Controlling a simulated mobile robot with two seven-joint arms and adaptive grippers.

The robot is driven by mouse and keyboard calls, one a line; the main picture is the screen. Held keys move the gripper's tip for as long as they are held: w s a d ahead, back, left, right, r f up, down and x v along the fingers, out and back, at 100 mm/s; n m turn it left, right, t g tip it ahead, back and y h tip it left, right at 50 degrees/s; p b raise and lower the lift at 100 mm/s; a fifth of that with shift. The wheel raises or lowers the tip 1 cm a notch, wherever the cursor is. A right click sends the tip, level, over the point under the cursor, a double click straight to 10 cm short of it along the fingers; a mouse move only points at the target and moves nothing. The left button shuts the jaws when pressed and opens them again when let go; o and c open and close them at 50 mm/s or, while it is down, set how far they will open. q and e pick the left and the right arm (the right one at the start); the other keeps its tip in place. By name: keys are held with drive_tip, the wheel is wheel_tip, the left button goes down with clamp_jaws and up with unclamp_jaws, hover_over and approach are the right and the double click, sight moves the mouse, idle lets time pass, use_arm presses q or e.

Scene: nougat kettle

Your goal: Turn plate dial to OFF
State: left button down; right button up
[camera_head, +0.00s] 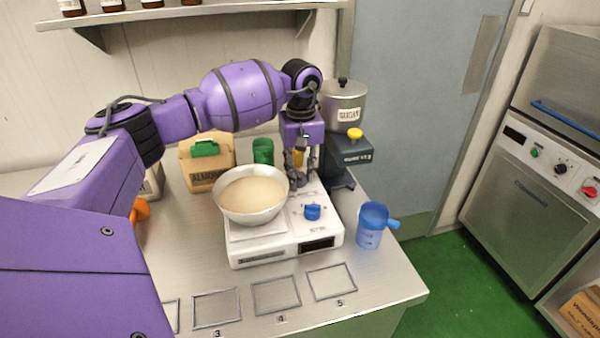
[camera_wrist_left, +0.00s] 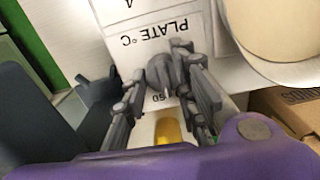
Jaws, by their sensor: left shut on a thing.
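The hot plate (camera_head: 285,252) is a white unit on the steel bench, with a bowl of pale mix (camera_head: 252,212) on it. My left gripper (camera_head: 302,180) reaches down over the right rear of its control panel. In the left wrist view, my left gripper (camera_wrist_left: 168,84) is shut on the grey plate dial (camera_wrist_left: 163,69), one finger on each side. The "PLATE °C" label appears upside down beside the dial, with a "50" mark partly visible. The fingers hide part of the dial and its scale, so its setting cannot be read. My right gripper is not in view.
A blue dial (camera_head: 313,212) sits in front of my gripper on the same panel. A blue jug (camera_head: 371,226) stands to the right. A dark grey machine with a metal pot (camera_head: 343,103) stands behind. A cardboard box (camera_head: 207,165) and green container (camera_head: 263,151) are behind the bowl.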

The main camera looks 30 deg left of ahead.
use_arm(q)
drive_tip(key=n, duration=0.2)
drive_tip(key=shift+w+d+r+n, duration=0.1)
drive_tip(key=shift+w+d+n, duration=0.1)
drive_tip(key=shift+n, duration=0.2)
drive_tip(key=n, duration=0.4)
drive_tip(key=shift+a+r, duration=0.1)
drive_tip(key=shift+a, duration=0.1)
drive_tip(key=n+p, duration=0.1)
drive_tip(key=n, duration=0.3)
drive_tip(key=shift+w+a+r, duration=0.1)
drive_tip(key=shift+a, duration=0.05)
drive_tip(key=shift+a+n, duration=0.1)
drive_tip(key=shift+n, duration=1)
drive_tip(key=shift+n+p, duration=0.3)
drive_tip(key=shift+a, duration=0.15)
drive_tip(key=c, duration=1.6)
unclamp_jaws()
drive_tip(key=shift+o, duration=0.3)
drive_tip(key=shift+w, duration=0.1)
drive_tip(key=shift+f, duration=0.2)
